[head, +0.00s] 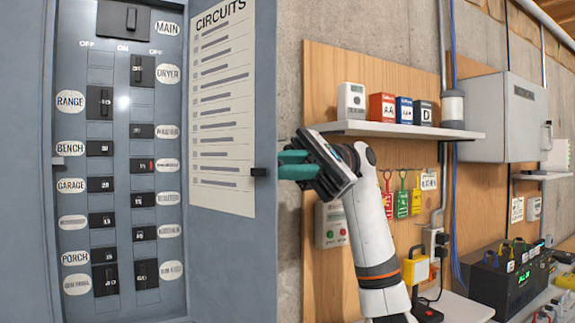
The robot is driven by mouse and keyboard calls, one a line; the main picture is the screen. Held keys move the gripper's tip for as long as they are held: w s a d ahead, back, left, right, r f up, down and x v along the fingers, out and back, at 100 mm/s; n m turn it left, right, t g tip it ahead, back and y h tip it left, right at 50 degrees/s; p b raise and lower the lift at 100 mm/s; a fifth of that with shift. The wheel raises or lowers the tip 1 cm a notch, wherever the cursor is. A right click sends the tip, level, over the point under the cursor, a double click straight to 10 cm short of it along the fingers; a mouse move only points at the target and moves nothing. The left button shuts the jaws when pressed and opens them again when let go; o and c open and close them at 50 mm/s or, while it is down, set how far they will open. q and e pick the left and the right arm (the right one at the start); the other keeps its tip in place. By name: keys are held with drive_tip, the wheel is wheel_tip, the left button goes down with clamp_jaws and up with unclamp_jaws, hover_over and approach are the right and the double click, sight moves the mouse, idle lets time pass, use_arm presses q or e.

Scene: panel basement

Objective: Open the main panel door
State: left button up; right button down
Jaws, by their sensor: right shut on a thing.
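The main panel door (232,255) is swung open to the right, and its inner face carries a paper circuits chart (222,110). The grey main panel (75,22) behind it shows rows of black breakers with white labels. A small black latch piece (260,172) sits at the door's free edge. My right gripper (284,166), with teal fingers, is shut on the door at this edge, beside the latch piece. The exact grip on the far side is hidden by the door. My left gripper is not in view.
A shelf (390,130) with several small boxes is on the wooden board behind my right arm. Coloured tags (402,202) hang below it. A grey cabinet (503,115) is on the wall at right. A black power unit (505,285) stands at lower right.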

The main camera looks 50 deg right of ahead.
drive_tip(key=shift+a+f, duration=0.1)
drive_tip(key=shift+f, duration=0.05)
drive_tip(key=c, duration=1.4)
unclamp_jaws()
drive_tip(key=d+p, duration=0.1)
drive_tip(key=d, duration=1.1)
drive_tip(key=shift+s, duration=0.25)
